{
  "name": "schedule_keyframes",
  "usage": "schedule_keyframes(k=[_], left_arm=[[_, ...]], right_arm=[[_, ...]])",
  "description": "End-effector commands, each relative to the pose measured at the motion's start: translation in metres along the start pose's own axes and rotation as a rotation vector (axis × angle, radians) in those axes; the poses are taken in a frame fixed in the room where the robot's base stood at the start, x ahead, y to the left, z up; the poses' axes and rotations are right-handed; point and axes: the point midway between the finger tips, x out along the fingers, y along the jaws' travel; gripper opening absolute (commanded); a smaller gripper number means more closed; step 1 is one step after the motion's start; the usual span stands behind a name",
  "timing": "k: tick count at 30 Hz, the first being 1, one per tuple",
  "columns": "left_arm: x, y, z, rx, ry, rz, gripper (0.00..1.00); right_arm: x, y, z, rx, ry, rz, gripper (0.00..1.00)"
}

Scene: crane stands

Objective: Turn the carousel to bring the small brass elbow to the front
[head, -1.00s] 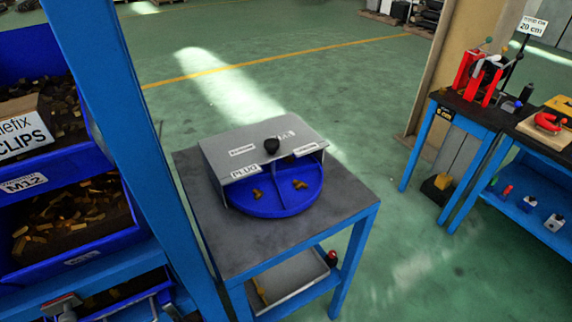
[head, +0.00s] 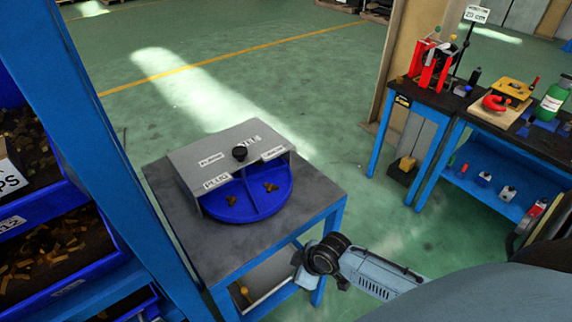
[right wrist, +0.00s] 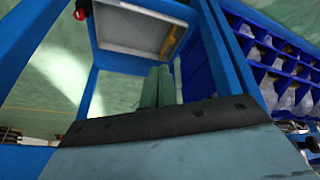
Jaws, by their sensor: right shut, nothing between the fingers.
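The carousel is a round blue tray (head: 243,213) with dividers, under a grey cover (head: 190,158) with a black knob (head: 239,153) on top. Two small brass fittings lie in its open front compartments, one on the left (head: 231,201) and one on the right (head: 270,187). I cannot tell which is the elbow; the rear compartments are hidden by the cover. My right gripper (head: 300,264) is beside the table's front right edge, apart from the carousel. Its fingers show shut and empty in the right wrist view (right wrist: 156,87). My left gripper is not in view.
The carousel stands on a dark-topped table (head: 165,190) with blue legs and a lower shelf holding a light tray (right wrist: 135,35). A blue post (head: 90,120) and bins of brass parts (head: 40,245) are at left. Workbenches (head: 500,135) stand at right, with open floor between.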

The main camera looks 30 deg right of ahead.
Motion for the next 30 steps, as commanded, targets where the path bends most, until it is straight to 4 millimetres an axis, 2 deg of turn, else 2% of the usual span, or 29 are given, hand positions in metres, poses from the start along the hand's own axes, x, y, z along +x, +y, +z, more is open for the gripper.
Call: schedule_keyframes(k=[1, 3, 12, 14, 17, 23, 26, 30], left_arm=[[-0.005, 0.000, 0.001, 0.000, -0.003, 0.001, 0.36], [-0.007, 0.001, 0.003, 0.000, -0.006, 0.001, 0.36], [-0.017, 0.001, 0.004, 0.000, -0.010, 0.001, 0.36], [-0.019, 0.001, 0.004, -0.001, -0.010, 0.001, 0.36], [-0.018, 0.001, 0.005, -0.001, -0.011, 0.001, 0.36], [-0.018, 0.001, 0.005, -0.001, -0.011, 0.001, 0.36], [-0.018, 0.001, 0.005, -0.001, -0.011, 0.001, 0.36], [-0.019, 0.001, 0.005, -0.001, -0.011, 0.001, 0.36]], right_arm=[[-0.018, 0.001, -0.017, -0.039, 0.019, -0.010, 0.00], [-0.037, -0.001, -0.034, -0.088, 0.037, -0.026, 0.00], [-0.104, -0.013, -0.081, -0.277, 0.090, -0.081, 0.00], [-0.118, -0.010, -0.090, -0.338, 0.102, -0.091, 0.00], [-0.119, 0.008, -0.098, -0.413, 0.114, -0.097, 0.00], [-0.121, 0.062, -0.111, -0.520, 0.143, -0.080, 0.00], [-0.129, 0.097, -0.118, -0.565, 0.160, -0.056, 0.00], [-0.148, 0.156, -0.128, -0.611, 0.185, 0.000, 0.00]])
